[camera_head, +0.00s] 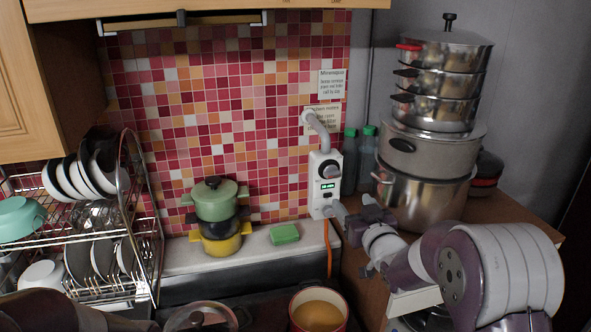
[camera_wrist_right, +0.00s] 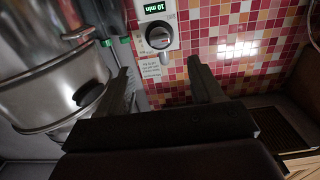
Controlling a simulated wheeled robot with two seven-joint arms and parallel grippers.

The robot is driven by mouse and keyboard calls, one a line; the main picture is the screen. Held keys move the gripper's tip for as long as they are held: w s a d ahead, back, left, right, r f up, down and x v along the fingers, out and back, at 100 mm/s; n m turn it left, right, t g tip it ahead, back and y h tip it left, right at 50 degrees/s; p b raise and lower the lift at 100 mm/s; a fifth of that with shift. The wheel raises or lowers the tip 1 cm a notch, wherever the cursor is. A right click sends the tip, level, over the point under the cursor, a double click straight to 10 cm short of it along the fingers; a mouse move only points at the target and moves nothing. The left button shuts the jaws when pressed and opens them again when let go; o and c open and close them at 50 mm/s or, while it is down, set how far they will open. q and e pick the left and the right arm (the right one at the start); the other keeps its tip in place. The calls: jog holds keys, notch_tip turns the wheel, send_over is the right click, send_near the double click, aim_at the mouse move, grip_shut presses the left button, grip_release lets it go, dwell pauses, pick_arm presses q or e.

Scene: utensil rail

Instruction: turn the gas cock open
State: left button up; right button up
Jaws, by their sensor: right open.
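A white wall unit (camera_head: 319,194) is fixed on the tiles, with a dark round knob (camera_head: 331,169) above a lit green display. I take this knob to be the gas cock. My right gripper (camera_head: 354,207) is open and empty, low beside the unit's right edge in the head view. In the wrist view its two fingers (camera_wrist_right: 158,68) are spread on either side of the knob's line, and the knob lies beyond them, apart. My left gripper is not visible.
Stacked steel pots (camera_head: 425,150) and two green-capped bottles (camera_head: 360,160) stand close to the right. A grey pipe (camera_head: 318,128) enters the unit from above; an orange hose (camera_head: 328,250) hangs below. A green sponge (camera_head: 285,234) and small pots (camera_head: 217,200) stand left. A dish rack is far left.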

aim_at(334, 175)
jog(key=w+p, duration=0.2)
jog(key=w, duration=0.1)
jog(key=w+a+p, duration=0.1)
jog(key=w, duration=0.3)
jog(key=w+a+p, duration=0.1)
jog(key=w+p, duration=0.1)
jog(key=w, duration=0.2)
jog(key=shift+r+p, duration=0.3)
jog(key=shift+r, duration=0.05)
jog(key=shift+w, duration=0.15)
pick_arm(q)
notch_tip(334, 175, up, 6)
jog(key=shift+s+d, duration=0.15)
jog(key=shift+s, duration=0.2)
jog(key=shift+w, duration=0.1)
pick_arm(e)
jog(key=shift+w, duration=0.1)
jog(key=shift+w+f, duration=0.1)
jog(key=shift+c, duration=0.7)
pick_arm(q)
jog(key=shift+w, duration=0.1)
pick_arm(e)
jog(key=c, duration=0.9)
